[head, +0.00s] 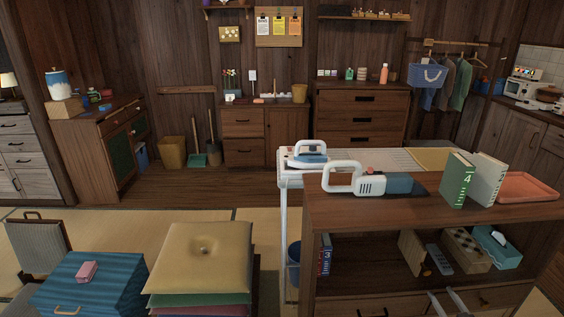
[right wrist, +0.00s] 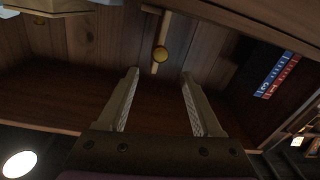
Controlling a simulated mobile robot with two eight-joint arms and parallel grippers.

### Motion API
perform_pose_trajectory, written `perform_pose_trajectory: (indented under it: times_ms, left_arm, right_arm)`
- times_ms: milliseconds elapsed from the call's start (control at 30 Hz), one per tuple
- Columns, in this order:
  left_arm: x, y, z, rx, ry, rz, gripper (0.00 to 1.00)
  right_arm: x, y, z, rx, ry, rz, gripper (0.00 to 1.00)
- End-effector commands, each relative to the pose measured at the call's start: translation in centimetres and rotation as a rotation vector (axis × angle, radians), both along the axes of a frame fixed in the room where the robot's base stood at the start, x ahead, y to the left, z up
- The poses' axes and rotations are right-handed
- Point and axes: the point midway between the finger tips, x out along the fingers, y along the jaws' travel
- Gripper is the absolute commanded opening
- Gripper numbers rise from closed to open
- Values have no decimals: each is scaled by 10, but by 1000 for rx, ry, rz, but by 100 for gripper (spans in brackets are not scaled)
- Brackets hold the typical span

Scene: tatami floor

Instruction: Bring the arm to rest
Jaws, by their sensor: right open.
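My right gripper (head: 447,300) shows at the bottom edge of the head view, in front of the lower part of the wooden shelf unit (head: 345,217). Its two pale fingers also show in the right wrist view (right wrist: 160,74), spread apart with nothing between them. They point toward the dark wooden inside of the shelf. My left gripper is in neither view. Most of the right arm is hidden below the head view's edge.
On the shelf top are a hand vacuum (head: 372,184), green and white books (head: 458,181) and a red tray (head: 527,187). Inside are books (head: 326,254), a remote (head: 441,260) and a teal tissue box (head: 497,247).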

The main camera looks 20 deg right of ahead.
Motion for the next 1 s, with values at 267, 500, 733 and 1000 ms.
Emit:
perform_pose_trajectory:
  times_ms: [267,500,733,1000]
  left_arm:
    - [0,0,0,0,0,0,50]
    - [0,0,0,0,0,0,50]
    - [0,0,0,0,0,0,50]
    - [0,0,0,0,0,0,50]
  right_arm:
    - [41,32,61,-3,-26,-97,67]
    - [66,102,127,43,46,-262,67]
    - [44,191,143,123,248,-344,67]
    - [-37,313,119,209,614,-285,67]
